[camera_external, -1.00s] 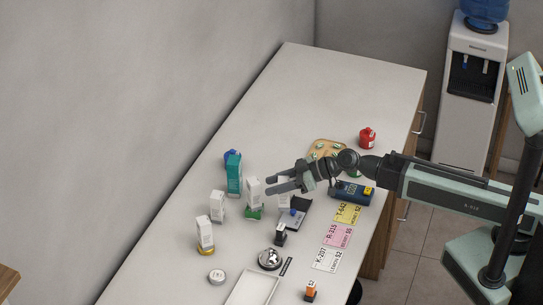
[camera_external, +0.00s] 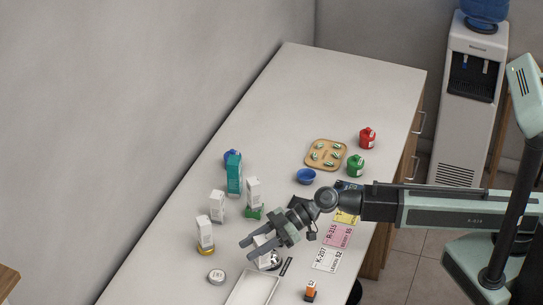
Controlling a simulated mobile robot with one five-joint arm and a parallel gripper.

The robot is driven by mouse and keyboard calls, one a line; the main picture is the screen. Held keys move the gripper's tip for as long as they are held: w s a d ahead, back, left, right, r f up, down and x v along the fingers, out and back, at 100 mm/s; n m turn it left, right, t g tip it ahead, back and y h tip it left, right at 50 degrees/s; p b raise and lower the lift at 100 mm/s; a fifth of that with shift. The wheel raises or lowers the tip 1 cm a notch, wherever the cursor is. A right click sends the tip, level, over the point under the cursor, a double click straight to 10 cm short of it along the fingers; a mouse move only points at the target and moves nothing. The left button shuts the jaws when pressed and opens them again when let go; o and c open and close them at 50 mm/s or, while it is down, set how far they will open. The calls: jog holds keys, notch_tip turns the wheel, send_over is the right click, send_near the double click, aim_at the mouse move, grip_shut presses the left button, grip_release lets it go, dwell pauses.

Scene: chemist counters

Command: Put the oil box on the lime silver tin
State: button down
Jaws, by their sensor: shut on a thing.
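My gripper (camera_external: 247,250) is shut on a white box (camera_external: 262,240), which shows between its fingers; I take it for the oil box, though its label is too small to read. The box is above the counter near a shiny silver dome, which the gripper partly hides. A low round silver tin (camera_external: 217,277) with a pale top stands apart, lower left of the gripper, with nothing on it. It looks like the lime silver tin, but its label is unreadable.
White boxes stand on a gold tin (camera_external: 206,251) and a green tin (camera_external: 254,213); another white box (camera_external: 217,206) and a teal box (camera_external: 234,174) stand behind. A white tray (camera_external: 252,289) lies at the front, beside an orange bottle (camera_external: 310,291).

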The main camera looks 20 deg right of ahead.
jog(key=w+a+f+b, duration=0.1)
jog(key=w+a, duration=0.4)
jog(key=a, duration=0.6)
jog(key=shift+w+a+f, duration=0.15)
jog(key=shift+w+a, duration=0.05)
jog(key=shift+w, duration=0.2)
jog(key=f+b, duration=0.3)
jog(key=shift+w+a+f+b, duration=0.15)
jog(key=shift+a+f+b, duration=0.05)
jog(key=shift+f+b, duration=0.2)
jog(key=c, duration=0.9)
grip_release()
jog(key=shift+r, duration=0.1)
